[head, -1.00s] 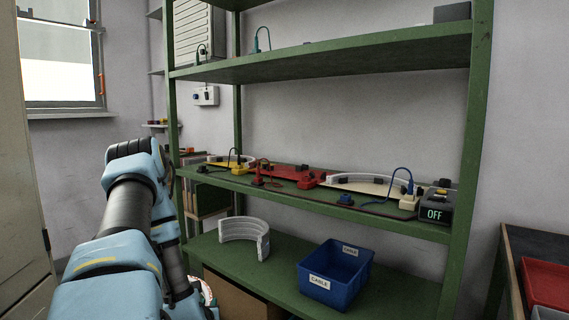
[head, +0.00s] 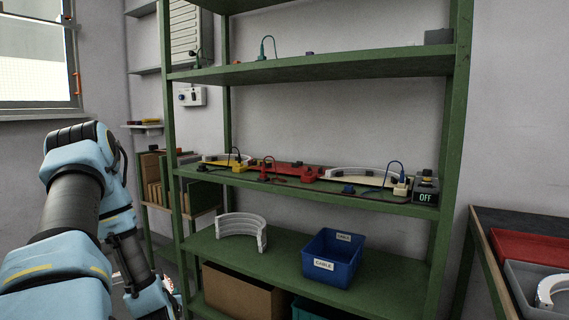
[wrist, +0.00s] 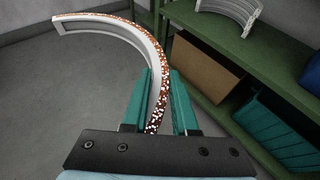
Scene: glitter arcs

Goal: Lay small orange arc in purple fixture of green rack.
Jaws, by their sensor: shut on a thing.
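My gripper (wrist: 160,85) is shut on an orange glitter arc (wrist: 120,21) with white flecks and a pale inner side. In the wrist view the arc curves from between the teal fingers up and to the left, over grey floor. The green rack (head: 455,140) stands ahead in the head view. A small purple piece (head: 309,53) shows above the edge of its upper shelf; the rest is hidden by the shelf, so I cannot tell its full shape. My gripper is out of clear sight in the head view, low left behind my arm.
The middle shelf holds yellow (head: 238,168), red (head: 290,171) and cream (head: 360,179) fixtures and an OFF box (head: 426,190). A white arc (head: 241,229) and blue bin (head: 331,258) stand below. A bench with trays (head: 530,246) is at right.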

